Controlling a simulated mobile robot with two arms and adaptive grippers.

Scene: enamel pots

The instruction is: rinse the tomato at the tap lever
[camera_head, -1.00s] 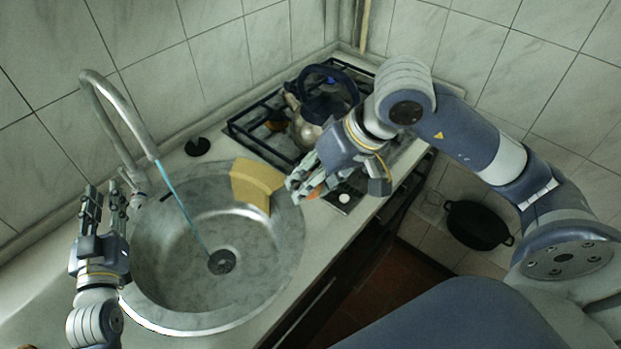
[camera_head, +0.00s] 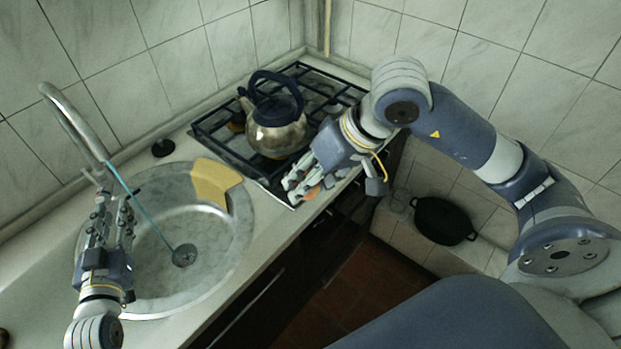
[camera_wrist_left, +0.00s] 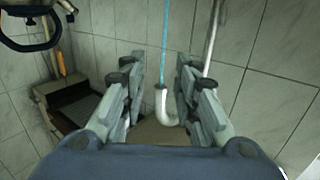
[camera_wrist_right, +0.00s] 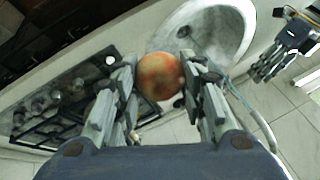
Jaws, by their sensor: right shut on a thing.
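The reddish-orange tomato (camera_wrist_right: 160,76) is held between the fingers of my right gripper (camera_wrist_right: 160,88). In the head view this gripper (camera_head: 299,190) is over the counter's front edge, right of the sink, and mostly hides the tomato (camera_head: 312,193). The curved metal tap (camera_head: 75,122) stands behind the sink (camera_head: 215,258), and a thin blue stream of water (camera_head: 146,208) falls to the drain. My left gripper (camera_head: 112,207) is in front of the tap base at the sink's left side. Its fingers (camera_wrist_left: 158,85) are apart and empty. I cannot clearly make out the lever, near the left fingers.
A yellow cloth or sponge (camera_head: 213,181) lies on the sink's rim. A kettle (camera_head: 277,127) stands on the black-grated hob (camera_head: 222,130) behind my right gripper. A black pan (camera_head: 444,220) is low at the right. A dark round plug (camera_head: 163,147) lies behind the sink.

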